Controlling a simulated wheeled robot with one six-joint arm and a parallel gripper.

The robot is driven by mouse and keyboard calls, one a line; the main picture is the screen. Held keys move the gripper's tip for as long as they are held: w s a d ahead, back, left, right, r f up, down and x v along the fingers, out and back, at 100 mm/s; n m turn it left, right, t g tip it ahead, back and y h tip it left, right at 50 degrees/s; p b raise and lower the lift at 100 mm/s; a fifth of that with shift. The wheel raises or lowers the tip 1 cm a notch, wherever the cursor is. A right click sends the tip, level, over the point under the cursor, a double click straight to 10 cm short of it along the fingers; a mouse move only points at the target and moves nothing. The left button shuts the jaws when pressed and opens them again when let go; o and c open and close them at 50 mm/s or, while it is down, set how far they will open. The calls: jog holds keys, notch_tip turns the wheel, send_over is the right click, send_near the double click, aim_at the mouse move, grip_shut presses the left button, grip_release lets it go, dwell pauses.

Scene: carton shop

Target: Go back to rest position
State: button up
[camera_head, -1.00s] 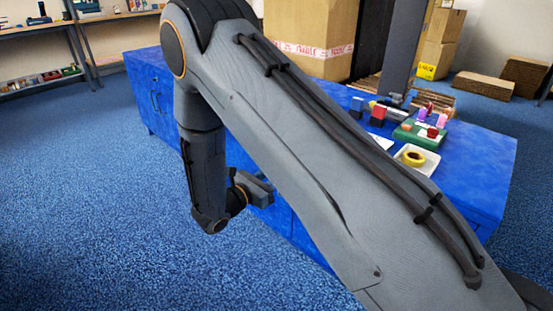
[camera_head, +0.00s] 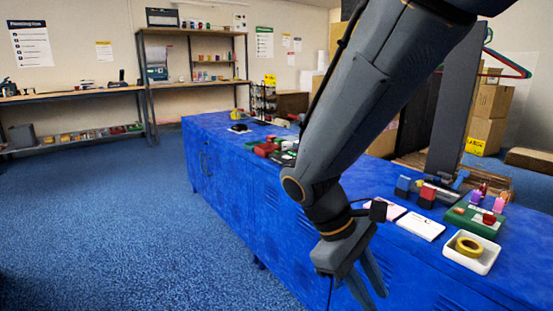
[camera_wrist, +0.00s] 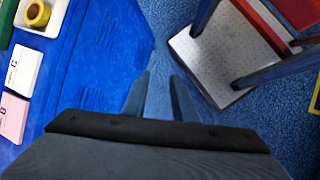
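My gripper (camera_head: 368,284) hangs at the end of my bent arm, in front of the blue cabinet bench (camera_head: 270,225). Its fingers point down and sit below the level of the bench top. In the wrist view the two fingers (camera_wrist: 160,95) stand apart with only blue floor showing between them, so my gripper is open and empty. The bench edge lies to the left of the fingers in that view. My arm hides part of the bench top in the head view.
On the bench top stand a white tray (camera_head: 490,265) with a yellow tape roll (camera_head: 469,247), a green tray (camera_head: 458,224) with small items, and white cards (camera_head: 421,226). Cartons (camera_head: 487,137) stand behind. Blue carpet (camera_head: 110,230) on the left is clear.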

jog(key=s+a+r+m+t+y+p, duration=0.1)
jog(key=s+a+r+m+t+y, duration=0.1)
jog(key=s+a+r+m+y, duration=0.35)
jog(key=d+r+m+p, duration=0.3)
jog(key=d+r+p, duration=0.4)
jog(key=p, duration=1)
jog(key=shift+d+r, duration=0.2)
jog(key=shift+r, duration=0.3)
jog(key=shift+w, duration=0.1)
